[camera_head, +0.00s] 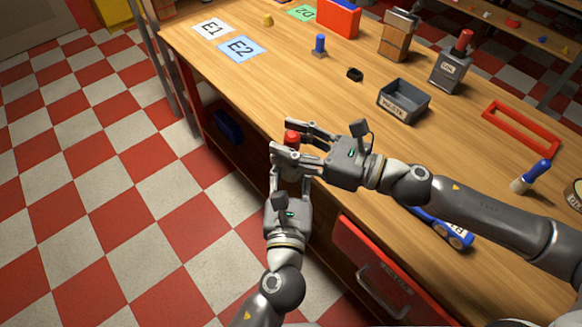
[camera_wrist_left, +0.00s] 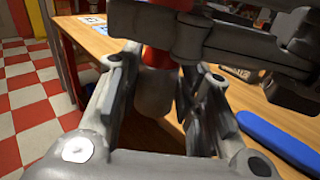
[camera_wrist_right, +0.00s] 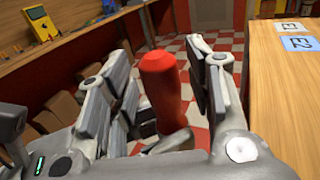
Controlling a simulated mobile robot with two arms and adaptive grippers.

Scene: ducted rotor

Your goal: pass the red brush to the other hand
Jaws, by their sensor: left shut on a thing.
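The red brush (camera_head: 292,137) is upright beyond the table's front edge, held from below by my left gripper (camera_head: 290,174). In the left wrist view, its grey-brown lower part (camera_wrist_left: 155,92) is between the left fingers, with the red handle above. My left gripper is shut on it. My right gripper (camera_head: 291,141) comes from the right, its fingers on both sides of the red handle. In the right wrist view, the handle (camera_wrist_right: 160,88) stands between the spread fingers, with a gap beside the right-hand finger. The right gripper looks open. The fingers partly hide the brush.
The wooden table (camera_head: 330,95) holds a grey bin (camera_head: 403,101), a small black block (camera_head: 355,74), a blue-handled item (camera_head: 319,45), a red frame (camera_head: 521,128) and a blue-handled brush (camera_head: 531,177). A red drawer (camera_head: 372,277) is below the front edge. The checkered floor at left is clear.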

